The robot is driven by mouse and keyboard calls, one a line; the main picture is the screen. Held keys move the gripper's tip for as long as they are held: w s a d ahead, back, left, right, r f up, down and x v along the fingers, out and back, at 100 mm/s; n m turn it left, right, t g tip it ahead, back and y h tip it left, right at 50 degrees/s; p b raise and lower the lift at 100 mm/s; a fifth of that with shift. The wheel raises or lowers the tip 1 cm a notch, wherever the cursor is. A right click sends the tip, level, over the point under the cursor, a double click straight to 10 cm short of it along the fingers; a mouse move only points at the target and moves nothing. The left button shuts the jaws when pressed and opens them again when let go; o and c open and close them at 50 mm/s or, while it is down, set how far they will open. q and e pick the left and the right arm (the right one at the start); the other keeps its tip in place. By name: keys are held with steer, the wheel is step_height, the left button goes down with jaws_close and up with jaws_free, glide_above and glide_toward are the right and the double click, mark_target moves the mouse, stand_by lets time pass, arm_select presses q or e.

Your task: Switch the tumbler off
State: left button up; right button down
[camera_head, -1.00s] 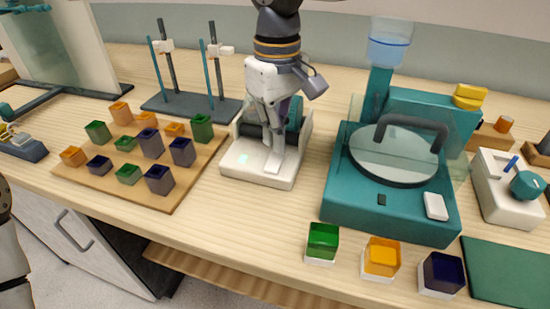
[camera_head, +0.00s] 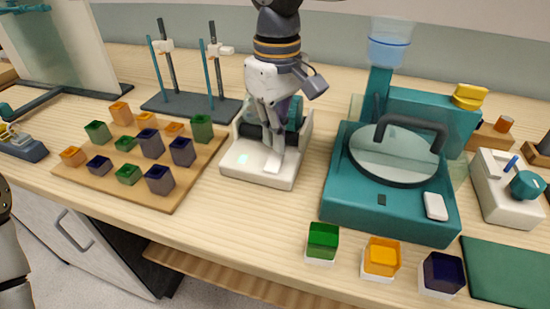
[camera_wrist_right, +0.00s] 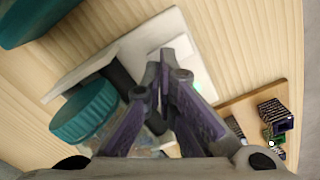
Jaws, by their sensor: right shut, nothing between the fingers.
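The tumbler is a white-based machine (camera_head: 237,168) with a teal drum or cap, in the middle of the table. Its teal part (camera_wrist_right: 84,112) shows large in the right wrist view. A pale green lit patch (camera_head: 242,158) is on the front left of its base. A pale raised piece, which looks like a switch (camera_head: 274,162), is on the front right. My right gripper (camera_head: 273,132) points down over the tumbler, shut and empty, its tips just above or at the switch; I cannot tell whether they touch. The purple fingers (camera_wrist_right: 165,75) partly hide the base. My left gripper is not in view.
A teal machine with a glass lid (camera_head: 340,205) stands close on the right. A wooden board (camera_head: 75,178) with several coloured cups lies left. A rod stand (camera_head: 180,104) is behind left. Green (camera_head: 323,238), orange (camera_head: 382,254) and navy (camera_head: 442,270) cups line the front edge.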

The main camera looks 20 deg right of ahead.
mark_target(277, 155)
steer(key=shift+f, duration=1.3)
stand_by(0.4)
step_height(277, 155, up, 5)
steer(key=shift+f+p, duration=0.1)
steer(key=shift+p, duration=0.45)
steer(key=shift+r, duration=1.15)
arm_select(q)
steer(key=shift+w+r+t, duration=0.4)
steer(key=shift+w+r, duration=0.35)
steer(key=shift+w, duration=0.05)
